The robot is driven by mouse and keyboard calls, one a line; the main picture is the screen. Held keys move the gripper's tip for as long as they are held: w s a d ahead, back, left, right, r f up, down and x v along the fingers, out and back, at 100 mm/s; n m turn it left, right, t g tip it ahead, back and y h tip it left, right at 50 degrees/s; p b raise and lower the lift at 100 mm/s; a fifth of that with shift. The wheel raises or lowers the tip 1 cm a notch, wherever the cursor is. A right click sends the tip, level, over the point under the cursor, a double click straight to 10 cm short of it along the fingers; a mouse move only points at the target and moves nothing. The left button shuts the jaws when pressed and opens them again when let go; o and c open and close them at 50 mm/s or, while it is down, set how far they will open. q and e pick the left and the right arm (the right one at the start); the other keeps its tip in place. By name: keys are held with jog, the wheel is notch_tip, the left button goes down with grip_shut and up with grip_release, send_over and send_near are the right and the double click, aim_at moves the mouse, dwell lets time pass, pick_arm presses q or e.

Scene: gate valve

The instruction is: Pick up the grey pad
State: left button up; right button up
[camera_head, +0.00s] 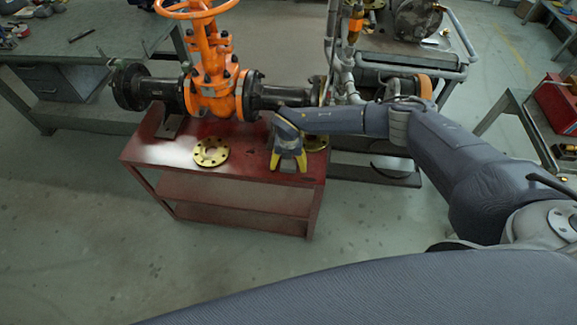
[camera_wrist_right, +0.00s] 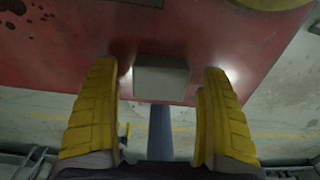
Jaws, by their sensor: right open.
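The grey pad (camera_wrist_right: 160,80) is a small light-grey block in the right wrist view, near the edge of the red table (camera_wrist_right: 60,35). I cannot make it out in the head view, where my right gripper covers that spot. My right gripper (camera_head: 290,166) points down over the right front part of the table. Its two yellow fingers are open, one on each side of the pad, with gaps between fingers and pad in the right wrist view (camera_wrist_right: 160,68). My left gripper is not in view.
An orange gate valve (camera_head: 213,85) with black pipes (camera_head: 160,92) stands along the table's back. Open floor lies in front.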

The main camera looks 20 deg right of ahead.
aim_at(288, 164)
jog(key=c, duration=1.3)
jog(key=shift+o, duration=0.2)
notch_tip(288, 164, up, 20)
jog(key=o, duration=0.5)
jog(key=c, duration=0.4)
